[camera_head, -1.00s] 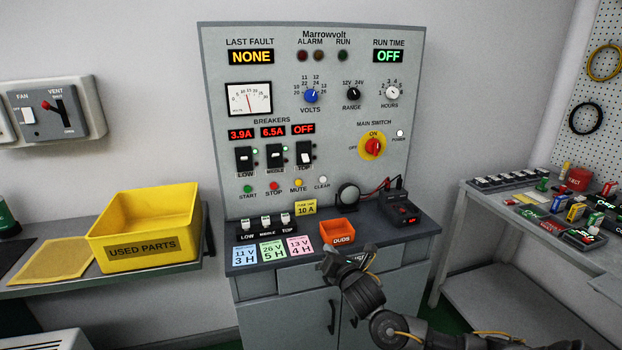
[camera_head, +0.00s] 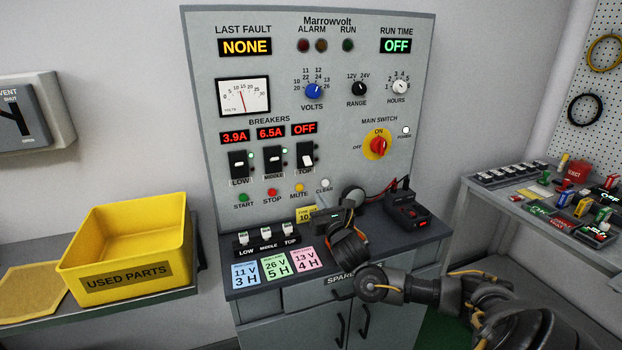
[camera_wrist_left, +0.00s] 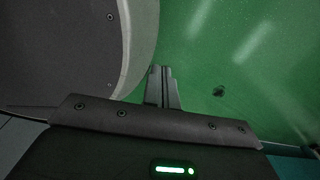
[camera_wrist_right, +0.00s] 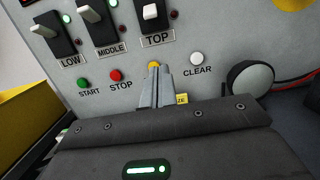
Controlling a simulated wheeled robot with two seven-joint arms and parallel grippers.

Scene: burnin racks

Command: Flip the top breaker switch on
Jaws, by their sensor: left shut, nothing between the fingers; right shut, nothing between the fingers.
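The top breaker switch (camera_head: 306,159) is a white lever in a black housing on the grey Marrowvolt panel (camera_head: 420,60). Its display (camera_head: 304,128) reads OFF; the low and middle displays read 3.9A and 6.5A. In the right wrist view the top breaker (camera_wrist_right: 151,14) shows its white lever down, with a dark red lamp beside it. My right gripper (camera_head: 322,212) is shut and empty, in front of the panel below the top breaker. In the right wrist view its fingertips (camera_wrist_right: 158,70) overlap the yellow mute button. My left gripper (camera_wrist_left: 162,68) is shut and empty over green floor, outside the head view.
Below the panel is a counter with coloured cards (camera_head: 275,264), small low, middle and top switches (camera_head: 266,239) and a black device with a red display (camera_head: 407,212). A yellow used parts bin (camera_head: 125,275) stands left. A cluttered bench (camera_head: 480,200) is right.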

